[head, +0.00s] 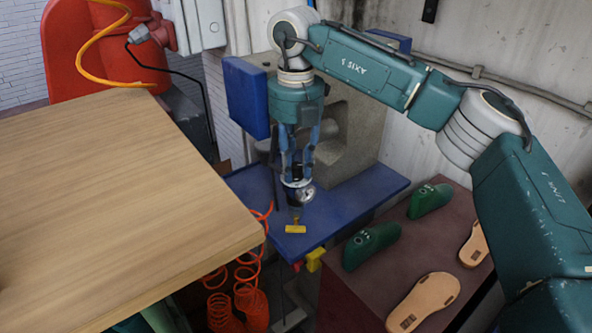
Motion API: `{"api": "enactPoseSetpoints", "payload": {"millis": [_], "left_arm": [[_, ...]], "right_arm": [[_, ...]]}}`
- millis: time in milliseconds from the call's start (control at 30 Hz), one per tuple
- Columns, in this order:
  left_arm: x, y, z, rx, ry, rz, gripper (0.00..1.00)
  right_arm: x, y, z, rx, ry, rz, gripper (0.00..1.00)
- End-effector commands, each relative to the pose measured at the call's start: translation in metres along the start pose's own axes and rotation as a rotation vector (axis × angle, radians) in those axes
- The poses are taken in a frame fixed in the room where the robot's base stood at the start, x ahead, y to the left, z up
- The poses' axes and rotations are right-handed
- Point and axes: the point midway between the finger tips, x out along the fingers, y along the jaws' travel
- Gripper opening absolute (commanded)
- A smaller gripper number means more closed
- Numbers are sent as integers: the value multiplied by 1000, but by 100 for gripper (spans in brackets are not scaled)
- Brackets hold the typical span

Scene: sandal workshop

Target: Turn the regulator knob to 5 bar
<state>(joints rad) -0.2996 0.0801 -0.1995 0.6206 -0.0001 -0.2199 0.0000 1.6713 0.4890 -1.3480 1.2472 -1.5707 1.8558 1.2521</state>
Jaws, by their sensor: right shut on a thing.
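My right gripper (298,180) points straight down over the blue metal ledge (350,205) of the press. Its fingers are shut on the regulator knob, which they mostly hide. Just below the fingers a small, dark and silvery round part of the regulator (302,196) shows. Under it a yellow T-shaped piece (295,229) sits at the ledge's front. I cannot read any pressure value or knob mark from here. My left gripper is not in view.
A wooden tabletop (110,200) fills the left. Orange coiled hose (246,275) hangs between it and the ledge. Green shoe lasts (371,246) and tan soles (424,301) lie on a dark red table at right. A red tank (90,45) stands at the back left.

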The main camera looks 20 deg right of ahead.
Motion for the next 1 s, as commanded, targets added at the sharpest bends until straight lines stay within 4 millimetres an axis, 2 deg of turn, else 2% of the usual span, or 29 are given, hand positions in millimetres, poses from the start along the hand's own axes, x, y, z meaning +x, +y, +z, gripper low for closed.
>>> {"api": "enactPoseSetpoints", "payload": {"millis": [400, 1000], "left_arm": [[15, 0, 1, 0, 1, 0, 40], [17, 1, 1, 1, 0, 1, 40]], "right_arm": [[-2, 0, 2, 273, -5, 5, 0], [-4, 0, 2, 349, -6, 6, 0]]}}
